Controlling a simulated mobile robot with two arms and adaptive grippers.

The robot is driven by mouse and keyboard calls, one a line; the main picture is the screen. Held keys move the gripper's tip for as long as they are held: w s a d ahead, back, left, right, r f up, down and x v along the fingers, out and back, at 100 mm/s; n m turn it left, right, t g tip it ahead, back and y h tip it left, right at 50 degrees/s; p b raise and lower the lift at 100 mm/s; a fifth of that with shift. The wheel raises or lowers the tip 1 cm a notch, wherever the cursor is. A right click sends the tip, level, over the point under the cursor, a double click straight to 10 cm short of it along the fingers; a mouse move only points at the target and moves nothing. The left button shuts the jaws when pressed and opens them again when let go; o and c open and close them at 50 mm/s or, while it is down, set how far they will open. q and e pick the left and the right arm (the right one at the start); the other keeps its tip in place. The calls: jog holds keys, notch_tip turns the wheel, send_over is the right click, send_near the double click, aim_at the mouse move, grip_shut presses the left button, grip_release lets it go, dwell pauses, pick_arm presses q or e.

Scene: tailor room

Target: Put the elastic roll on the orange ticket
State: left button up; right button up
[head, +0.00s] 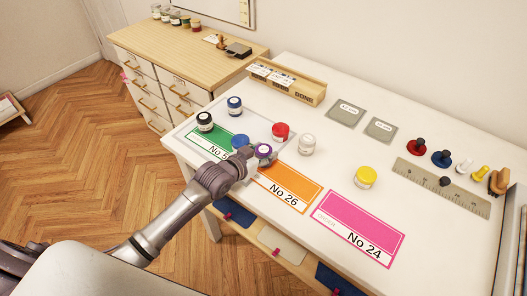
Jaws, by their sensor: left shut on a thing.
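The orange ticket (285,187), marked No 26, lies flat on the white table between a green and a pink ticket. My left gripper (256,153) reaches over its upper left corner and is shut on a small purple roll with a pale top (264,149). The fingers partly hide this roll, and I cannot tell whether it touches the ticket. No label shows which roll is the elastic one. My arm covers part of the green ticket (206,141) and the orange one's left edge. My right gripper is not in view.
Near the grip stand a blue roll (240,141), a red roll (281,131) and a white roll (307,145). A yellow roll (365,177) stands above the pink ticket (357,229). A wooden box (287,84) stands at the back.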

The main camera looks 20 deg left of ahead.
pick_arm(q)
jog(key=o, duration=1.1)
jog(key=shift+f, duration=0.1)
jog(key=shift+r, duration=0.25)
jog(key=b+v, duration=0.1)
jog(key=v, duration=0.9)
jog(key=shift+s+a, duration=0.15)
jog(key=shift+s, duration=0.15)
jog(key=shift+s+a+r, duration=0.2)
jog(key=shift+s+r, duration=0.15)
jog(key=shift+s, duration=0.2)
